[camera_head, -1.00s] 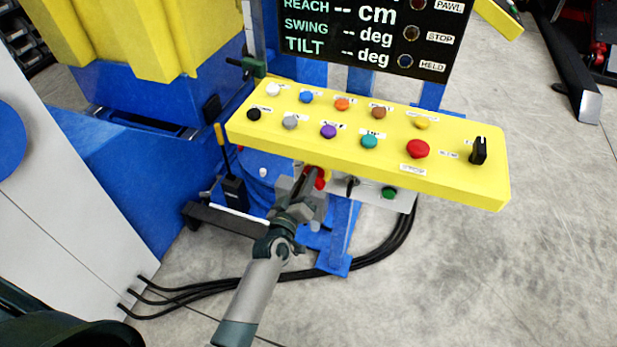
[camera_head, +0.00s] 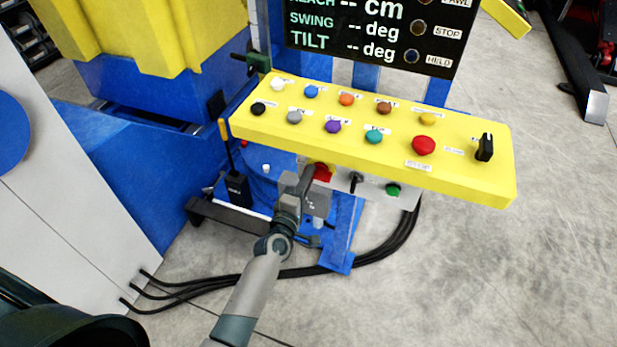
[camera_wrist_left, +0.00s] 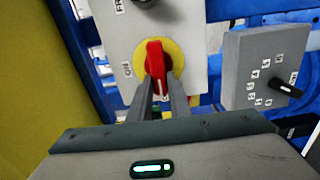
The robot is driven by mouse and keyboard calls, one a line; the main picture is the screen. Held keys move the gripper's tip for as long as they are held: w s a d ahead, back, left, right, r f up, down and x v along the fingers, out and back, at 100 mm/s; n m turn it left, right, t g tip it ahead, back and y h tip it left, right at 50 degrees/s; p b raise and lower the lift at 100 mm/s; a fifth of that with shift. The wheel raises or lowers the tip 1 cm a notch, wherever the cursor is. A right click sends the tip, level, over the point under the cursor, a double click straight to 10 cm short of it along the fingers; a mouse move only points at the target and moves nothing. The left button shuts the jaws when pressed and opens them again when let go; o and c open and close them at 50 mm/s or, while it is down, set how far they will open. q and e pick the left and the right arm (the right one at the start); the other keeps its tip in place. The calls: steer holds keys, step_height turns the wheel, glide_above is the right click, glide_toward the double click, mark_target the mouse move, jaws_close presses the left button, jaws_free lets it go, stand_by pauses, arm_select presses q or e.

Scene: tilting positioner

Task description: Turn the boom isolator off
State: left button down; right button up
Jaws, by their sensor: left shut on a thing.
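The boom isolator is a red handle (camera_wrist_left: 155,58) on a round yellow plate (camera_wrist_left: 174,56) in the left wrist view, fixed to a light grey panel with an "ON" label to its left. The handle stands roughly upright in that picture. My left gripper (camera_wrist_left: 160,92) is shut on the handle's lower part, one finger on each side. In the head view the red handle (camera_head: 322,172) shows under the yellow console's edge, and my left gripper (camera_head: 304,182) partly covers it. My right gripper is not in view.
The yellow console (camera_head: 480,183) with several coloured buttons and a black knob (camera_head: 485,147) overhangs the isolator. A black switch (camera_head: 355,182) and a green button (camera_head: 392,190) sit to its right. A grey selector box (camera_wrist_left: 265,65) stands close right. Black cables (camera_head: 385,248) cross the floor.

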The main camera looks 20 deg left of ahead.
arm_select(q)
steer(key=shift+f+n, duration=0.1)
steer(key=shift+n, duration=0.2)
steer(key=c, duration=1.6)
jaws_free()
steer(key=shift+c, duration=0.2)
steer(key=shift+s, duration=0.15)
